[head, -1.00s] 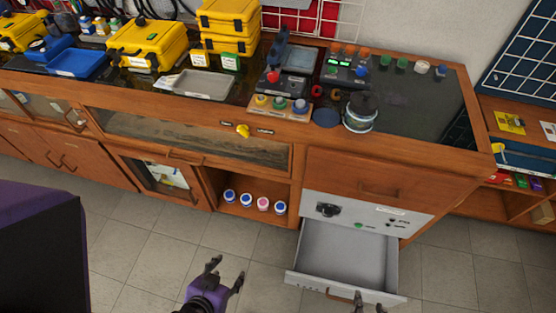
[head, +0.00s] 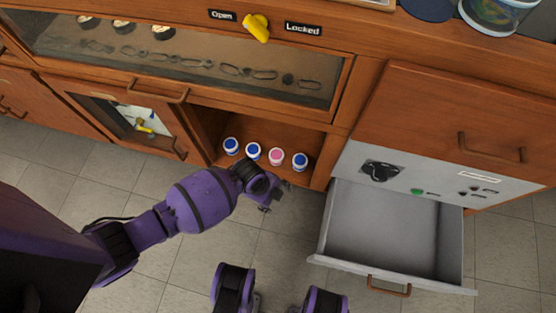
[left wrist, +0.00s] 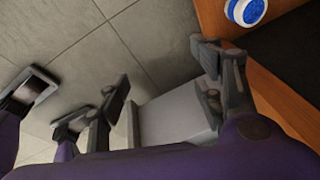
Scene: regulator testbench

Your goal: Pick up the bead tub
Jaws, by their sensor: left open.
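Several small white tubs stand in a row in the open cubby of the bench. Three have blue lids, one of them the right-end tub (head: 300,161). One tub has a pink lid (head: 276,156). No label tells me which holds beads. My left gripper (head: 272,195) is just in front of and below the row, apart from the tubs. In the left wrist view its fingers (left wrist: 160,75) are spread with nothing between them. A blue-lidded tub (left wrist: 246,11) shows at the top right there, beyond the fingers. My right gripper's jaws are not clear.
An open, empty grey drawer (head: 384,225) juts out right of the cubby. The wooden cubby wall (head: 325,160) stands just right of the tubs. A yellow latch (head: 257,27) is on the bench front. A clear container (head: 497,14) is on the bench top.

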